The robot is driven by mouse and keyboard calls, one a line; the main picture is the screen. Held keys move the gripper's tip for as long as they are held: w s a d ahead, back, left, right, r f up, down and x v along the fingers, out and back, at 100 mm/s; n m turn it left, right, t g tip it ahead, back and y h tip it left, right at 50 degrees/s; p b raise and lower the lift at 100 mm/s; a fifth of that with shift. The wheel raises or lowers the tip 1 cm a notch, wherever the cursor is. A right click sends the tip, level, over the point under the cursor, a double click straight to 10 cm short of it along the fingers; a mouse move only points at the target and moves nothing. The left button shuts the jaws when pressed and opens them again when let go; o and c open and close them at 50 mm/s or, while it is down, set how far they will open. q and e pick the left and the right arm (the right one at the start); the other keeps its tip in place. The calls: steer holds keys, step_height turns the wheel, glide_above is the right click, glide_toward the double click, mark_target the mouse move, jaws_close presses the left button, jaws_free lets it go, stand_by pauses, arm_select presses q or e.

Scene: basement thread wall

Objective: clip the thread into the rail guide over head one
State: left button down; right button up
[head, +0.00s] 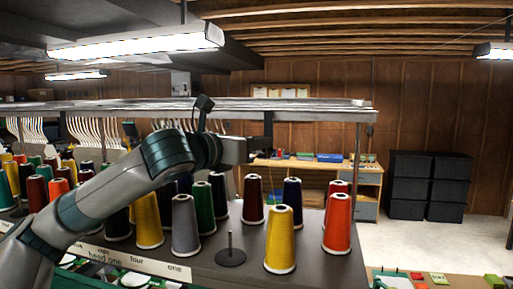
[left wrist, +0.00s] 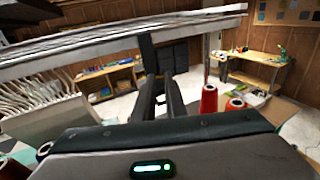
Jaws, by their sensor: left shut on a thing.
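My left gripper (head: 255,147) is raised above the thread cones, at the dark rail guide (head: 268,125) that hangs from the long pale rail (head: 320,108). In the left wrist view the guide (left wrist: 148,52) comes down from the rail just beyond the fingertips (left wrist: 158,78); I cannot tell whether they touch. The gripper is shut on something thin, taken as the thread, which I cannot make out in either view. A label reading "head one" (head: 105,257) is on the shelf edge at lower left. My right gripper is not in view.
Several cones stand on the dark shelf, including a yellow cone (head: 280,240), a red cone (head: 337,225) and a grey cone (head: 185,223). A bare spindle (head: 230,250) stands among them. A metal post (head: 357,150) supports the rail at right. Black bins (head: 430,185) stand farther back.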

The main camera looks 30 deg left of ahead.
arm_select(q)
steer(key=shift+f, duration=0.75)
steer(key=shift+p, duration=0.55)
steer(key=shift+f, duration=0.15)
stand_by(0.4)
steer(key=shift+s, duration=0.1)
steer(key=c, duration=1.7)
jaws_free()
steer(key=shift+s, duration=0.1)
